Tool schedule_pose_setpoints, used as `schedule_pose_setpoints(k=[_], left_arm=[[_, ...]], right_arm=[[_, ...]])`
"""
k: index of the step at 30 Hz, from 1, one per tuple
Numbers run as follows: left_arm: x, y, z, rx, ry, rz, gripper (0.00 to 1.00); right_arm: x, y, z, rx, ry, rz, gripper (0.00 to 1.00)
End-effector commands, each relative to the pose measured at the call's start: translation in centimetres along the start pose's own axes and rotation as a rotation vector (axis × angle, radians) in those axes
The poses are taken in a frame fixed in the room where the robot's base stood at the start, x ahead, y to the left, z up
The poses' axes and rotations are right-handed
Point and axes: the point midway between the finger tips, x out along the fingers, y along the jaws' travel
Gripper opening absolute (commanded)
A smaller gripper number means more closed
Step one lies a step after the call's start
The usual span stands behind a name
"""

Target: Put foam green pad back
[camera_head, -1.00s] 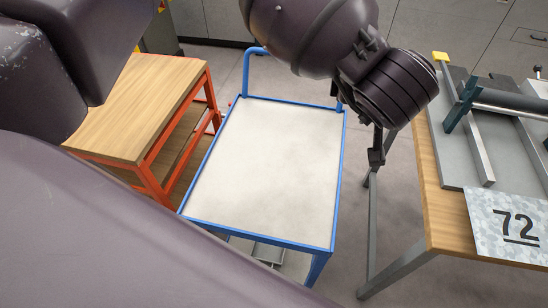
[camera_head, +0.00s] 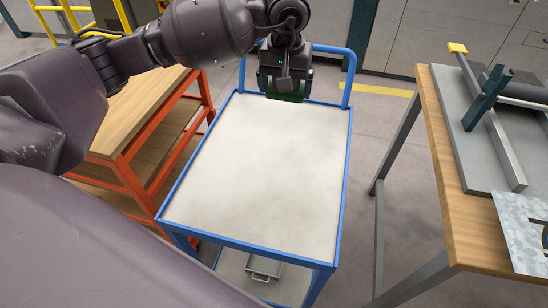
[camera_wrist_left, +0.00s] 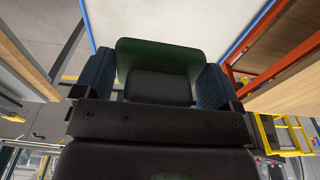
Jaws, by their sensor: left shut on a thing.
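The green foam pad (camera_head: 287,97) is dark green and held in my left gripper (camera_head: 285,88), at the far end of the blue trolley (camera_head: 255,165). In the left wrist view the pad (camera_wrist_left: 158,50) sits between the two fingers of my left gripper (camera_wrist_left: 158,80). The pad is partly hidden by the gripper body. I cannot tell whether it touches the trolley's white top. My right gripper is not in view.
A wooden bench with an orange frame (camera_head: 125,155) stands left of the trolley. A wooden table (camera_head: 440,180) with a clamp-like fixture and a metal sheet (camera_head: 525,225) stands at the right. The trolley's white top is clear. A metal box (camera_head: 263,267) lies on its lower shelf.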

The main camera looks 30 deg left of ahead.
Motion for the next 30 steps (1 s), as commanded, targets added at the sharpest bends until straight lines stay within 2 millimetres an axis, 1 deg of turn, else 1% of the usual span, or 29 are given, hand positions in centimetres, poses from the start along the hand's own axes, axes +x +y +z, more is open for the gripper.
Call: schedule_pose_setpoints(k=[1, 4, 9, 11, 13, 24, 27, 30], left_arm=[[1.7, -1.2, -0.3, 0.000, -0.039, -0.002, 0.71], [2.5, -2.7, -0.8, 0.010, -0.078, -0.001, 0.71], [3.4, -3.8, -1.0, 0.018, -0.103, 0.001, 0.71], [4.2, -3.9, -0.9, 0.019, -0.106, 0.001, 0.71], [5.5, -3.9, -0.8, 0.019, -0.106, 0.000, 0.71], [13.6, -3.9, 0.1, 0.018, -0.106, 0.001, 0.71], [15.6, -3.9, 0.3, 0.017, -0.106, 0.001, 0.71], [17.2, -3.9, 0.4, 0.018, -0.105, 0.000, 0.71]], right_arm=[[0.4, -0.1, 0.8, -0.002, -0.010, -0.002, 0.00], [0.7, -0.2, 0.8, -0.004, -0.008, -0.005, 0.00], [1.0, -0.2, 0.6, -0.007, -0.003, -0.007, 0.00], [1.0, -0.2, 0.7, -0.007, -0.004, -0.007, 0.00], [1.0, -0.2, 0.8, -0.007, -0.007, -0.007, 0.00], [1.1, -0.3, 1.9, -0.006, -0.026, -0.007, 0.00], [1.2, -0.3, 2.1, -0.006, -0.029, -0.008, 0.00], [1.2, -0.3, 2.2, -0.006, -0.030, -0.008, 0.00]])
